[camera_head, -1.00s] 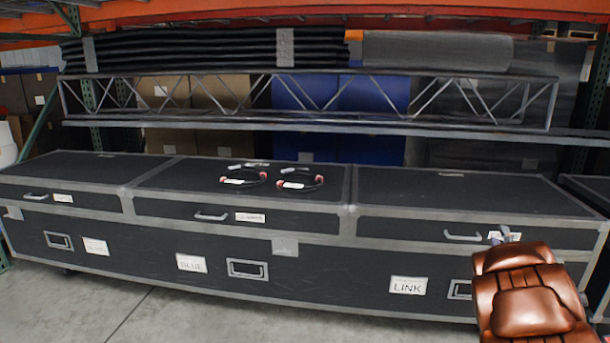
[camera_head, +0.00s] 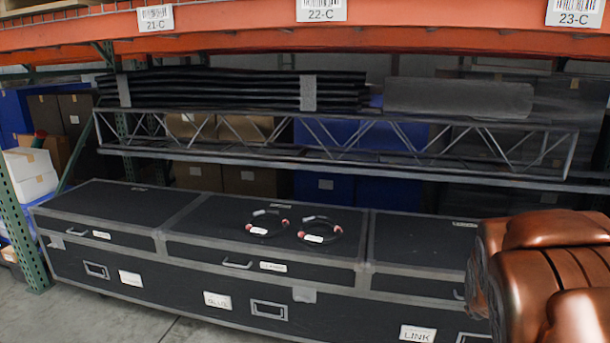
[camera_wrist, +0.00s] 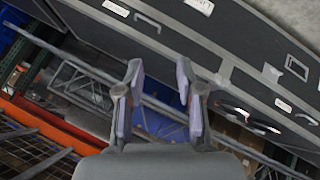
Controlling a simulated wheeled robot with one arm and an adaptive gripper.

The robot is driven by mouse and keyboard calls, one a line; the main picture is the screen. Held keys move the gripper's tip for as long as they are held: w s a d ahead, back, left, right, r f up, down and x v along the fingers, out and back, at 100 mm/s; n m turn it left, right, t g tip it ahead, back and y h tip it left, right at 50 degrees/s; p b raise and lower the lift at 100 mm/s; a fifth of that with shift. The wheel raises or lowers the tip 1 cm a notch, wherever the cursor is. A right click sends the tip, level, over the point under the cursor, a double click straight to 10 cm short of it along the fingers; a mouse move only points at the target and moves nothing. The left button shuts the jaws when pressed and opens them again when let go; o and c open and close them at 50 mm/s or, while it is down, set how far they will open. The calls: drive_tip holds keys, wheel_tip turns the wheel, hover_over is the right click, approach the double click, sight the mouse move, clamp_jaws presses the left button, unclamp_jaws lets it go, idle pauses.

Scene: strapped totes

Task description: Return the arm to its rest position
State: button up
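My arm (camera_head: 545,265), copper-coloured, fills the lower right corner of the head view and covers the right end of the black cases. My gripper (camera_wrist: 159,76) shows in the wrist view with its two fingers well apart and nothing between them. It is not visible in the head view. Beyond the fingers in the wrist view are a metal truss (camera_wrist: 95,78) and the long black case (camera_wrist: 235,45), with a gap between them and the fingers.
Two coiled cables with red ends (camera_head: 266,222) (camera_head: 320,229) lie on the middle case lid (camera_head: 215,215). The truss (camera_head: 240,155) runs along the rack above. An orange rack beam (camera_head: 400,35) crosses the top. Grey floor (camera_head: 75,318) shows at lower left.

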drive_tip(key=s+a+r+g+y+p, duration=0.1)
drive_tip(key=s+a+r+g+p, duration=0.2)
drive_tip(key=s, duration=0.7)
drive_tip(key=s+a+r+g+y+p, duration=0.2)
drive_tip(key=s+a+r+p, duration=0.6)
drive_tip(key=s+a, duration=0.2)
drive_tip(key=s+a+r+m+g+y+p, duration=0.1)
drive_tip(key=s+a+r+g+y+p, duration=0.1)
drive_tip(key=s+a+r+p, duration=0.3)
drive_tip(key=s+a+g, duration=0.1)
drive_tip(key=s+a, duration=0.3)
drive_tip(key=s, duration=0.2)
drive_tip(key=shift+r+g, duration=0.3)
drive_tip(key=shift+r, duration=0.05)
drive_tip(key=shift+d, duration=0.15)
